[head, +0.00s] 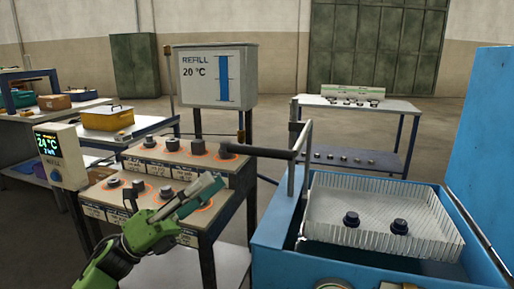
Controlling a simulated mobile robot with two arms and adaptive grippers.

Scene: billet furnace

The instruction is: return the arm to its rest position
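My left arm, green, reaches in from the bottom left in the head view. Its grey-green gripper (208,191) hangs in front of the lower step of the labelled rack (232,190), overlapping it in the picture. The fingers point up and to the right and look close together. I see nothing clearly held between them, and whether they are fully shut is unclear. My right gripper is not in view.
A blue furnace (278,232) stands at the right, with two dark pieces (351,219) (399,226) in its pale, ribbed tray (325,201). Its dark handle (262,152) sticks out left towards the rack. A 24 °C display (50,147) stands left. Behind are a REFILL panel (205,88) and tables.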

